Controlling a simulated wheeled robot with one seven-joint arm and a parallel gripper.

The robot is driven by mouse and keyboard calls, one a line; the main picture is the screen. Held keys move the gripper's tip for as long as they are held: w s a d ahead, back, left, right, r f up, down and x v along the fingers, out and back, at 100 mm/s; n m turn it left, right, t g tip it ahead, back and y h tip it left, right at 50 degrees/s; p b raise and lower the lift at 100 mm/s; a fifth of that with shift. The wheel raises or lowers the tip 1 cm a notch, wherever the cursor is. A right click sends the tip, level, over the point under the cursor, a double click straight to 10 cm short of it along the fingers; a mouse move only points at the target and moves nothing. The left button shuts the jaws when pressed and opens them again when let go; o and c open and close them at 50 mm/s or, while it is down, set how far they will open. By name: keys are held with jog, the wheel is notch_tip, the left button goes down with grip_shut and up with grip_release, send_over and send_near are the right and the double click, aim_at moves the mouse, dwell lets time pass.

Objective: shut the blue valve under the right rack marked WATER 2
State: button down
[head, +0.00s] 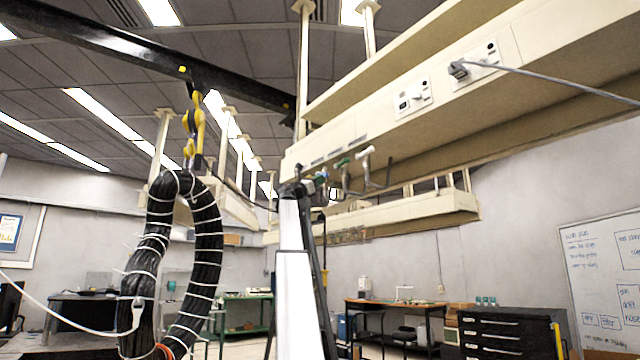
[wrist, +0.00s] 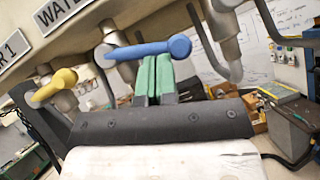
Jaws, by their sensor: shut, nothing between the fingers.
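The blue valve (wrist: 150,49) is in the wrist view under the rack. Its lever lies nearly level across the picture, with a round end at the right. My gripper (wrist: 153,62) has green fingers closed together, empty, with their tips at the lever's lower edge; I cannot tell whether they touch it. A label (wrist: 60,12) above reads "WAT", the rest cut off. In the head view the valve (head: 321,175) is small, beneath the right rack (head: 400,120), at the top of my raised arm.
A yellow-handled valve (wrist: 54,86) is left of the blue one. Grey taps (wrist: 224,40) hang at right. In the head view a black coil (head: 205,265) hangs from a yellow hook (head: 194,125) left of my arm. A black drawer cabinet (head: 510,335) stands at lower right.

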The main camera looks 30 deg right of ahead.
jog(key=shift+s+r+n, duration=0.3)
jog(key=shift+s+r, duration=0.15)
jog(key=shift+r, duration=0.2)
jog(key=shift+s, duration=0.15)
